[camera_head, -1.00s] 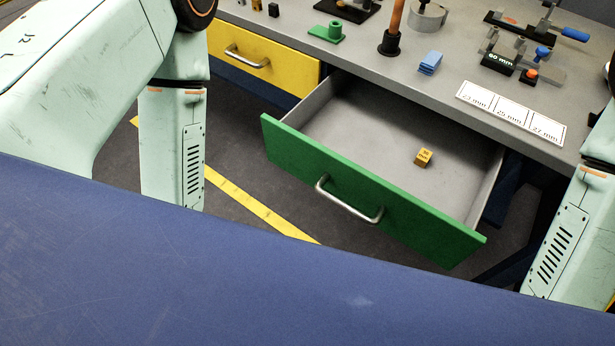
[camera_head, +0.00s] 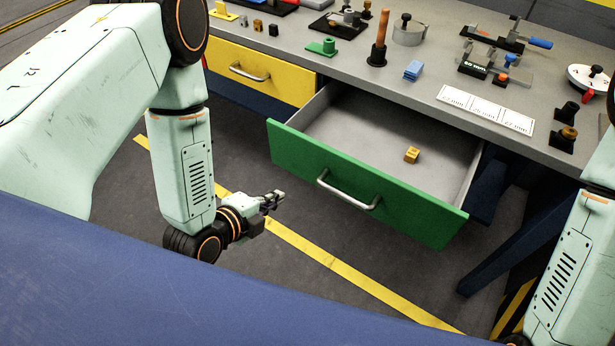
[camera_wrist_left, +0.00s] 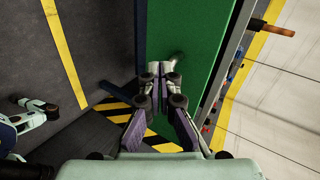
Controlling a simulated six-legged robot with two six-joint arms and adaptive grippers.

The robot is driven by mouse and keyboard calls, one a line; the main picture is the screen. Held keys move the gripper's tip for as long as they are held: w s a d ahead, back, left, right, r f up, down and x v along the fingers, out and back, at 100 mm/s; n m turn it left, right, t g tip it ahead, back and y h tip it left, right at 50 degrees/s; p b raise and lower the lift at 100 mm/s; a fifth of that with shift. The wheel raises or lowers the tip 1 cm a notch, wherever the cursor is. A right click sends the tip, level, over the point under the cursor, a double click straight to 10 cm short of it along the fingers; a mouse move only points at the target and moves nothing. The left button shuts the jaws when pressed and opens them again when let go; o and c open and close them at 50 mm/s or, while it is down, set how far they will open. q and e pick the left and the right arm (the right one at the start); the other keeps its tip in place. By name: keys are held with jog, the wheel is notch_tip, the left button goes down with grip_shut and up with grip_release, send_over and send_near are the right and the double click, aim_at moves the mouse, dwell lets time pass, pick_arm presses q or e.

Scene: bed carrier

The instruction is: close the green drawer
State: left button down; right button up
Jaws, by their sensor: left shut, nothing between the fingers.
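The green drawer (camera_head: 300,153) stands pulled out from under the grey workbench, its metal bar handle (camera_head: 347,192) on the front. A small yellow block (camera_head: 411,155) lies inside it. My left gripper (camera_head: 279,197) is to the left of the handle and apart from it, in front of the drawer. In the left wrist view my left gripper (camera_wrist_left: 165,72) is shut and empty, with the green drawer front (camera_wrist_left: 205,40) beyond it and the handle (camera_wrist_left: 177,60) near its fingertips. My right gripper is out of view; only part of that arm shows at the right edge.
A closed yellow drawer (camera_head: 262,72) is left of the green one. The workbench top (camera_head: 440,70) holds several small parts, a blue block (camera_head: 413,69) and a white label card (camera_head: 486,108). Open floor with a yellow line (camera_head: 330,258) lies in front of the drawer.

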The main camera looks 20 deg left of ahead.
pick_arm(q)
jog(key=m, duration=0.1)
jog(key=b, duration=0.1)
send_near(313, 169)
notch_tip(313, 169, down, 3)
jog(key=w, duration=0.2)
jog(key=w+d, duration=0.1)
jog(key=w, duration=0.1)
jog(key=shift+d+f+b, duration=0.2)
jog(key=shift+f+b, duration=0.05)
jog(key=shift+b, duration=0.05)
jog(key=shift+w+d, duration=0.15)
jog(key=shift+w, duration=0.35)
jog(key=shift+w, duration=0.1)
